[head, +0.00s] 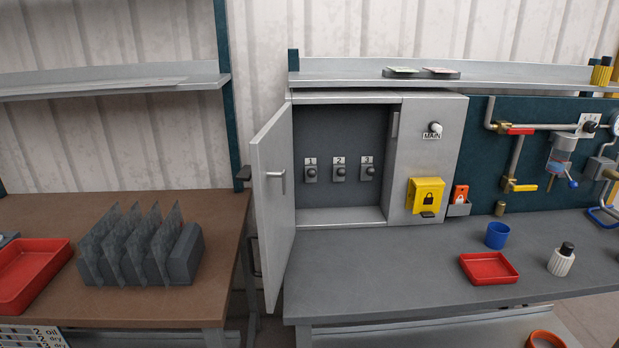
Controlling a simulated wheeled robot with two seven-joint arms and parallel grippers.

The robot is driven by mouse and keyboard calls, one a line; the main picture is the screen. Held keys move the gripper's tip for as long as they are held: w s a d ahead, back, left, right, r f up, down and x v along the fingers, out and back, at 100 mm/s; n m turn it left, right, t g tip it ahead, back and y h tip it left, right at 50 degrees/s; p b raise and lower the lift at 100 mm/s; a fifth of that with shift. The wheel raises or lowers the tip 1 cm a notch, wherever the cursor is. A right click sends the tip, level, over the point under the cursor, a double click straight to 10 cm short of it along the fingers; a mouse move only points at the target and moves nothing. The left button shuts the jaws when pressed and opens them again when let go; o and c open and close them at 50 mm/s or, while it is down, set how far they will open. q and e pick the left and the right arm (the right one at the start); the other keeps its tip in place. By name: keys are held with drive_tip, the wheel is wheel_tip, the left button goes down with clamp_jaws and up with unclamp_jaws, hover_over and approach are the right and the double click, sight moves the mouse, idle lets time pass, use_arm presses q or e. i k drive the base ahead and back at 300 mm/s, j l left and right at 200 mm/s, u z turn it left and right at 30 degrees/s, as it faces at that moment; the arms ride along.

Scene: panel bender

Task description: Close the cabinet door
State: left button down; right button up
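The grey cabinet (428,160) stands at the back of the grey workbench in the head view. Its door (270,215) is hinged on the left side of the opening and stands wide open, swung out toward me past the bench's left end. A small light handle (283,181) is on the door face turned to the opening's side. Inside, three switches labelled 1, 2 and 3 (339,170) show on a dark back panel. Neither of my grippers is in view.
A brown table (140,304) with a red tray (35,272) and a dark rack (185,255) is at left, with a narrow gap before the grey bench (390,285). A blue cup (497,235), red tray (489,268) and white bottle (561,260) stand on the bench at right.

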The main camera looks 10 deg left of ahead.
sight(271, 150)
drive_tip(key=i+j+z, duration=0.15)
drive_tip(key=j, duration=0.3)
drive_tip(key=i+j+z, duration=0.15)
drive_tip(key=j, duration=0.3)
drive_tip(key=j+z, duration=0.15)
drive_tip(key=j, duration=0.35)
drive_tip(key=i+j+z, duration=0.15)
drive_tip(key=j, duration=0.35)
